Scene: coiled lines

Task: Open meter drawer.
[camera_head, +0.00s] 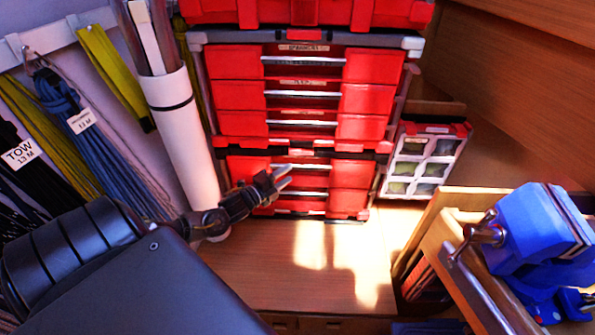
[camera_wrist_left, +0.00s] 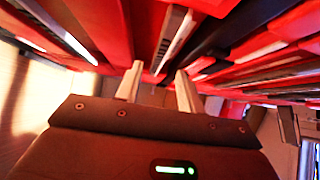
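A tall stack of red drawers (camera_head: 232,96) with silver bar handles stands against the back wall in the head view. Its drawers look shut. Small labels sit above the handles; the second-row label (camera_head: 303,82) is too blurred to read surely, so I cannot tell which is the meter drawer. My left gripper (camera_head: 284,176) is in front of the lower drawer unit. In the left wrist view its two fingers (camera_wrist_left: 158,75) stand apart with nothing seen between them. A silver drawer handle (camera_wrist_left: 173,38) is just beyond the fingertips; contact cannot be told. My right gripper is out of view.
A white tube (camera_head: 182,140) stands left of the drawers, beside hanging coiled lines (camera_head: 75,115). A clear-lidded organiser case (camera_head: 421,160) is at the right. A blue vise (camera_head: 540,235) sits on a wooden bench at front right. The wooden surface (camera_head: 260,270) below the drawers is clear.

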